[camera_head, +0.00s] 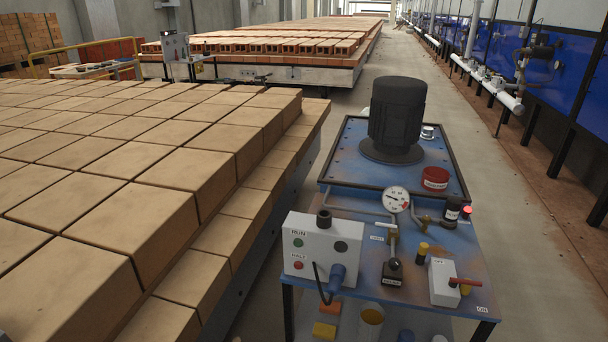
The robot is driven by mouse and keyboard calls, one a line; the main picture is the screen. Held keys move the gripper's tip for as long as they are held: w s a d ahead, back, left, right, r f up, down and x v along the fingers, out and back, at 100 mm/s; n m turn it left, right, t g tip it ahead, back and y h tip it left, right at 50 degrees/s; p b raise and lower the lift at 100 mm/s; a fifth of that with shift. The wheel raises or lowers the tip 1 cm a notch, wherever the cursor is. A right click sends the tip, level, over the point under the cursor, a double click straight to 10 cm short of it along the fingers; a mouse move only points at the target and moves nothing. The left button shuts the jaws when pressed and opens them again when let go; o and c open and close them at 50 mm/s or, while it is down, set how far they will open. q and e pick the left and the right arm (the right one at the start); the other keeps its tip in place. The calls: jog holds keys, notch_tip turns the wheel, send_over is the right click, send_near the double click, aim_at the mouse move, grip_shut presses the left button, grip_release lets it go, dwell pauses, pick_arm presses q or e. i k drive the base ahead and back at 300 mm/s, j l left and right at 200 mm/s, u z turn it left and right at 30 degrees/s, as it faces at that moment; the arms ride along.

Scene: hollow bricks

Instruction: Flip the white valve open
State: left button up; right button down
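A white block-shaped valve (443,283) sits near the right front corner of the blue-topped machine (385,245). A red-orange lever (465,282) sticks out of it to the right and lies roughly level. A small label (482,309) that seems to read "ON" is on the deck, to the front right of the valve.
A black motor (397,115) is behind. Brick stacks (120,170) fill the left; the right aisle (520,220) is clear.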

aim_at(394, 227)
jog(key=i+l+u, duration=0.25)
jog(key=l, duration=0.2)
jog(key=i+l+u, duration=0.1)
jog(key=l+u, duration=0.2)
jog(key=l, duration=0.15)
jog(key=i+l+u, duration=0.1)
jog(key=l+u, duration=0.15)
jog(key=l, duration=0.3)
jog(key=i+l+u, duration=0.1)
jog(key=l+u, duration=0.15)
jog(key=l, duration=0.25)
